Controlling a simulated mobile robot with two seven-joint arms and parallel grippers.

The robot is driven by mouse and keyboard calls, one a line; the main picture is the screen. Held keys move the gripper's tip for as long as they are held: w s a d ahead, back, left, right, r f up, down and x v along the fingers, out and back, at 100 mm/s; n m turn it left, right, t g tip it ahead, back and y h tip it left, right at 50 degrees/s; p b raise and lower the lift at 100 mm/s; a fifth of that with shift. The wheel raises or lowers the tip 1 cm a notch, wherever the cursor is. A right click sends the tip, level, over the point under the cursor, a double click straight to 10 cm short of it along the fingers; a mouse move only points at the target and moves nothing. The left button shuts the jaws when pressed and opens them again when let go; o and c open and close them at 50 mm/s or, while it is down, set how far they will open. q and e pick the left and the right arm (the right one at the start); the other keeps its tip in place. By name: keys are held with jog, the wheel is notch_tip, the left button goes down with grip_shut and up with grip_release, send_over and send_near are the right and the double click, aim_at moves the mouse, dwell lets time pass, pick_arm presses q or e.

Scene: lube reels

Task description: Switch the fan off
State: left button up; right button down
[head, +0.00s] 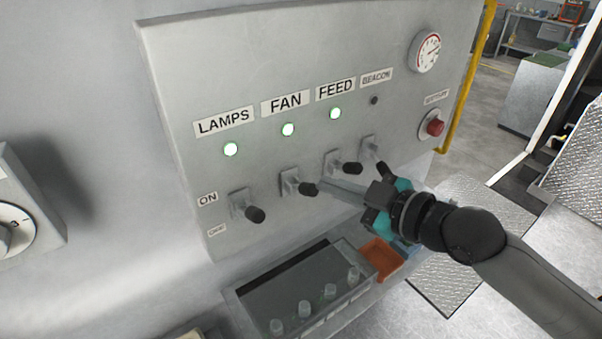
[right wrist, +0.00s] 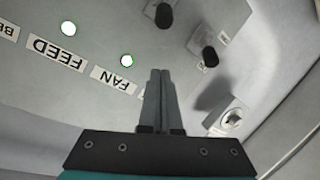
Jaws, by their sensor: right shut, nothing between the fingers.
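The fan switch (head: 304,188) is a black-knobbed lever on the grey panel, under the FAN label (head: 286,101). The green light (head: 288,130) above it is lit. My right gripper (head: 323,184) is shut and empty, its fingertips just right of the fan knob; I cannot tell whether they touch. In the right wrist view the shut fingers (right wrist: 158,75) point at the panel, with the fan knob (right wrist: 164,15) beyond their tips and the lamps knob (right wrist: 210,57) to their right. My left gripper is not in view.
The lamps switch (head: 254,213) and feed switch (head: 348,168) flank the fan switch; their lights are lit. The beacon light (head: 374,100) is dark, its lever partly hidden. A red button (head: 435,127) and gauge (head: 425,52) are at right. An orange bin (head: 384,259) lies below.

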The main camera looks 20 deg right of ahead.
aim_at(307, 190)
jog(key=p+x, duration=0.2)
jog(key=x, duration=0.7)
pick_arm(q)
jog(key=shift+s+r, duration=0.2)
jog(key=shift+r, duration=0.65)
pick_arm(e)
jog(key=shift+d+f, duration=0.55)
jog(key=shift+f, duration=0.2)
jog(key=shift+d+f, duration=0.55)
jog(key=shift+f, duration=0.25)
jog(key=shift+s, duration=0.1)
pick_arm(q)
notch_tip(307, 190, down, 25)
jog(key=b, duration=2.5)
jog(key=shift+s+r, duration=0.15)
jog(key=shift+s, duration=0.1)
pick_arm(e)
notch_tip(307, 190, down, 7)
jog(key=s+n+t+y, duration=0.2)
jog(key=t+y, duration=0.3)
jog(key=t, duration=0.2)
jog(key=shift+d+t+y, duration=0.3)
jog(key=shift+d, duration=0.1)
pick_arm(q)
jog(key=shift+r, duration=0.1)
pick_arm(e)
jog(key=shift+r, duration=0.1)
